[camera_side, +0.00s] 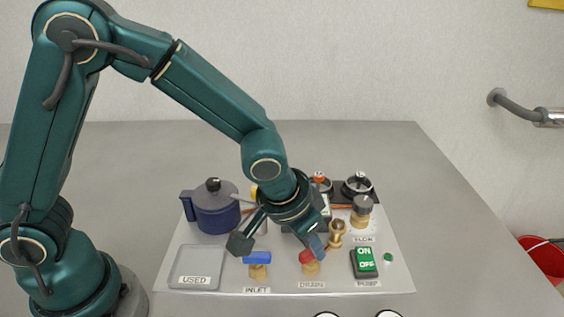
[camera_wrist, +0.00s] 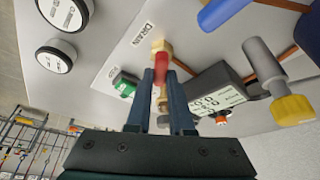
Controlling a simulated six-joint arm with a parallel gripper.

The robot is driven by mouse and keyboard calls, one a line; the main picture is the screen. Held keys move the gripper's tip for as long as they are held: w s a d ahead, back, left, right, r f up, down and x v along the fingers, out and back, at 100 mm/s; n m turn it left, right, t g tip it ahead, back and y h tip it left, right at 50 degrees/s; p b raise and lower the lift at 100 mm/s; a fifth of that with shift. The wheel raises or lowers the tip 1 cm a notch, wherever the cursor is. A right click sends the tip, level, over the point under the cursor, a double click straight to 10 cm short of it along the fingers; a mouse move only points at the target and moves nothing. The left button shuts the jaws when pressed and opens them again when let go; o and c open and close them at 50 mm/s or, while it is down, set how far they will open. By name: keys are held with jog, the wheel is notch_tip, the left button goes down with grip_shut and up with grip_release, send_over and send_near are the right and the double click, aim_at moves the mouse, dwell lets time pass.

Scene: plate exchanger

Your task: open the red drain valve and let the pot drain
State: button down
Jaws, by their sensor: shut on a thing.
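The drain valve has a red handle (camera_side: 306,256) on a brass body (camera_side: 311,268), behind the DRAIN label at the front of the panel. In the wrist view the red handle (camera_wrist: 161,66) lies between the two fingers of my gripper (camera_wrist: 161,78), which is shut on it. In the side view my gripper (camera_side: 316,244) reaches down to the handle from above and partly hides it. A dark blue pot (camera_side: 212,215) with a grey lid and black knob stands at the panel's back left. Its liquid level cannot be seen.
The blue-handled inlet valve (camera_side: 257,258) is just left of the drain. The green ON/OFF pump switch (camera_side: 365,262) is to its right. A brass fitting (camera_side: 338,234) stands close behind. An empty USED tray (camera_side: 196,267) is at the front left. The grey table is clear at right.

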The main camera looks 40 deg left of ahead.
jog(key=n+y, duration=0.2)
jog(key=n, duration=0.4)
jog(key=n+g+y, duration=0.1)
jog(key=n+y, duration=0.1)
jog(key=n, duration=0.2)
jog(key=shift+n, duration=0.4)
dwell(0.4)
jog(key=c, duration=0.8)
grip_release()
jog(key=shift+g, duration=0.3)
jog(key=shift+v, duration=2.55)
